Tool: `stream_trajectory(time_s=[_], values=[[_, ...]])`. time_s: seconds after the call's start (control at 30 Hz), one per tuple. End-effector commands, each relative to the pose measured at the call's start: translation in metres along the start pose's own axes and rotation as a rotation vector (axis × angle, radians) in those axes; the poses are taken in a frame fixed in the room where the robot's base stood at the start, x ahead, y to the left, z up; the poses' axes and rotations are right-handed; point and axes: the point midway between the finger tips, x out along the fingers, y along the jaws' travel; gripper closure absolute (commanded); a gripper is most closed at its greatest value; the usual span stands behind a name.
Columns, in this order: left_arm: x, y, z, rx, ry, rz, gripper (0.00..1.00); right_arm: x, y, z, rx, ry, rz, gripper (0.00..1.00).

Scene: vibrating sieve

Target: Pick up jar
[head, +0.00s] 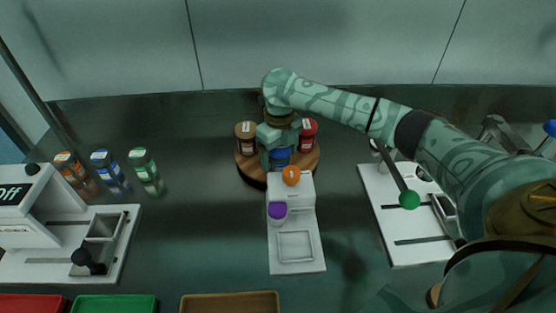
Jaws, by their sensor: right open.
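My right gripper (278,148) reaches in from the right and points down over a round wooden stand (249,174). It is open. A jar with a blue part (282,154) shows at its fingers, mostly hidden by the gripper; I cannot tell whether they touch. On the stand, a dark jar with a tan lid (246,137) stands to the left of the gripper and a red jar (308,134) to its right. My left gripper is not in view.
A white device (295,262) with orange and purple knobs stands in front of the stand. Orange, blue and green-capped bottles (146,170) stand at left. White machines (40,232) flank both sides. Red, green and brown trays (230,303) line the front edge.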

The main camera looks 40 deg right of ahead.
Motion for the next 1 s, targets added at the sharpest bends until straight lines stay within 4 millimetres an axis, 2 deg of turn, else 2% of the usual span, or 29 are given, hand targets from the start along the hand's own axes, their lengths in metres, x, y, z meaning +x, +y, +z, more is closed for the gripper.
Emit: stream_trajectory(time_s=[0.07,0.2,0.23,0.27,0.57,0.67,0.9,1.0], values=[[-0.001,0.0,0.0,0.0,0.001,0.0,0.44,-0.002,0.0,0.0,0.0,-0.002,0.0,0.21],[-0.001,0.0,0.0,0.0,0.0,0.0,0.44,-0.002,0.0,0.0,0.0,-0.001,0.0,0.6],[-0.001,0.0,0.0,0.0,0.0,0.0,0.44,-0.002,0.0,0.0,0.0,-0.001,0.0,0.68],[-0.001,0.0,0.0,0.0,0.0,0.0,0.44,-0.002,0.0,0.0,0.0,-0.001,0.0,0.72],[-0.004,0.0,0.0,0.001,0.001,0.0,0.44,-0.007,0.0,0.0,0.0,-0.002,-0.001,0.71],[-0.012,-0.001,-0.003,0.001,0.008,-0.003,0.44,-0.024,0.0,0.001,0.0,-0.007,-0.001,0.71],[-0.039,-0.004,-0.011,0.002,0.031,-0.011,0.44,-0.08,0.0,0.0,0.001,-0.007,-0.001,0.71],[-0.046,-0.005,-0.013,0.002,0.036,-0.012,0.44,-0.095,0.001,0.0,0.007,-0.005,0.0,0.71]])
